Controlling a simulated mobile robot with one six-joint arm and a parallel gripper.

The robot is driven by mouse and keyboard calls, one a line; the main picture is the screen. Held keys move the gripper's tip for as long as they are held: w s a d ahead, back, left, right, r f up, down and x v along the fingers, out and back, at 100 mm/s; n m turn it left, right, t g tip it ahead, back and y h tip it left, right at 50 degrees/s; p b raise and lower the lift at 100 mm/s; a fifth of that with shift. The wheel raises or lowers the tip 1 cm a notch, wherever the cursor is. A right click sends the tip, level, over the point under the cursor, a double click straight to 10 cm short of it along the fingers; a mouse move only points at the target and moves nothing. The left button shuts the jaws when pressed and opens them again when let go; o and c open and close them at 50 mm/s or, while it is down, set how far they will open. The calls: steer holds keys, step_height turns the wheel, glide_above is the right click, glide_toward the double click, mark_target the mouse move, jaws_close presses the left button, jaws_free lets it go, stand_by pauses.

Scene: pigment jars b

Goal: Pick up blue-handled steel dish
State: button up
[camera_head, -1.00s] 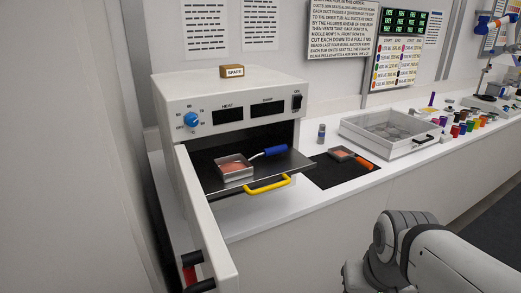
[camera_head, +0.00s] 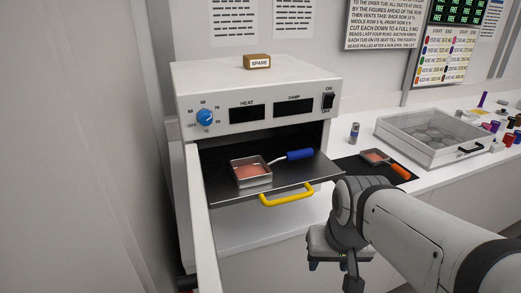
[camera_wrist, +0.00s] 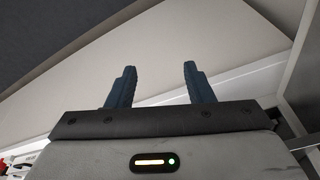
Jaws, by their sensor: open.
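The blue-handled steel dish (camera_head: 251,172) is a square metal pan with pinkish-orange contents. It sits level on the dark pulled-out shelf (camera_head: 222,192) of the oven, and its blue handle (camera_head: 299,155) points right and back. My gripper (camera_head: 328,265) is in front of the oven, below and to the right of the yellow shelf handle, well apart from the dish. In the wrist view my gripper (camera_wrist: 155,85) has its two blue fingers wide apart with nothing between them. The dish does not show in the wrist view.
The oven door (camera_head: 203,225) stands open on the left. The yellow shelf handle (camera_head: 287,196) juts from the shelf front. An orange-handled dish (camera_head: 375,156) lies on a dark mat to the right, near a small jar (camera_head: 354,133) and a clear-lidded box (camera_head: 436,133).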

steer(key=w+a+r+m+t+p, duration=0.1)
steer(key=w+a+r+m+p, duration=0.2)
steer(key=w+r, duration=0.4)
steer(key=m+t+y+p, duration=0.2)
steer(key=m+t+p, duration=0.1)
steer(key=m, duration=0.8)
glide_toward(300, 151)
steer(key=d+x, duration=0.1)
steer(key=x, duration=0.6)
steer(key=a+p+x, duration=0.1)
steer(key=x, duration=0.2)
steer(key=shift+s, duration=0.1)
steer(key=shift+c, duration=0.4)
jaws_close()
